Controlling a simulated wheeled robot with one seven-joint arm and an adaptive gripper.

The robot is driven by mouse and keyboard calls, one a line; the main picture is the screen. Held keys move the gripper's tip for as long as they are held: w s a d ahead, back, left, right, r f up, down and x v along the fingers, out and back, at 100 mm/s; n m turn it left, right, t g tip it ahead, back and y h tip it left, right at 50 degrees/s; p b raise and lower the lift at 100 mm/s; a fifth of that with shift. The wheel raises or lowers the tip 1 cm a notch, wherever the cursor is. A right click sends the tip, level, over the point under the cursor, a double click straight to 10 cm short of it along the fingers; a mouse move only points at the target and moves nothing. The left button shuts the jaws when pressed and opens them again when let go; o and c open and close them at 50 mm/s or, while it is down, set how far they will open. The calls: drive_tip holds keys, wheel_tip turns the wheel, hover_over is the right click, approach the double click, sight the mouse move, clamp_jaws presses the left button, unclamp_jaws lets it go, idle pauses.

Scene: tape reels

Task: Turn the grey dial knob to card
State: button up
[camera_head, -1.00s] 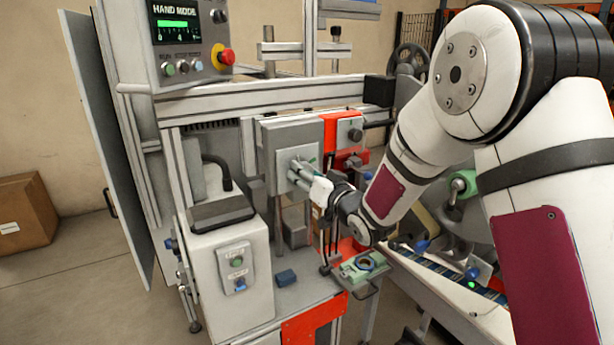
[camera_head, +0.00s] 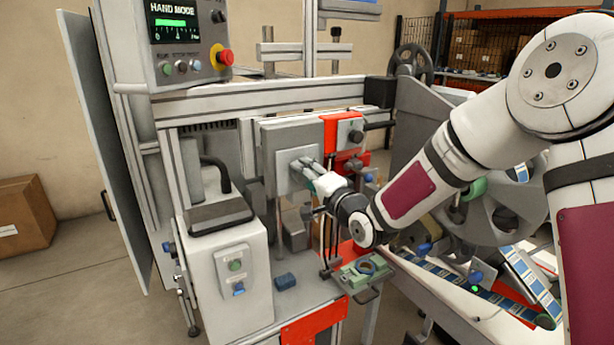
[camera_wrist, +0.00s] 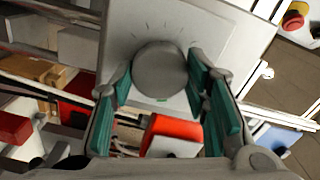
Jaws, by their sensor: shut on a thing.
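The grey dial knob (camera_wrist: 160,68) is round and sits on a light grey plate (camera_wrist: 215,30) with short tick marks fanned around its upper side. A small green mark shows at the knob's lower edge in the wrist view. No word such as "card" can be read. My gripper (camera_wrist: 161,82) has its teal-padded fingers on both sides of the knob, shut on it. In the head view, my gripper (camera_head: 308,170) reaches the plate (camera_head: 291,155) from the right, and its fingers hide the knob there.
A red block (camera_head: 342,130) with a smaller dark knob stands right of the plate. A green fixture (camera_head: 365,272) lies below my wrist. A control panel (camera_head: 188,40) with a red emergency button is at upper left. A white box (camera_head: 228,285) with buttons stands at lower left.

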drive_tip(key=shift+m+p, duration=0.45)
drive_tip(key=shift+m, duration=1.75)
drive_tip(key=shift+f, duration=0.1)
drive_tip(key=o, duration=1.1)
drive_tip(key=shift+o, duration=0.2)
drive_tip(key=v, duration=1.2)
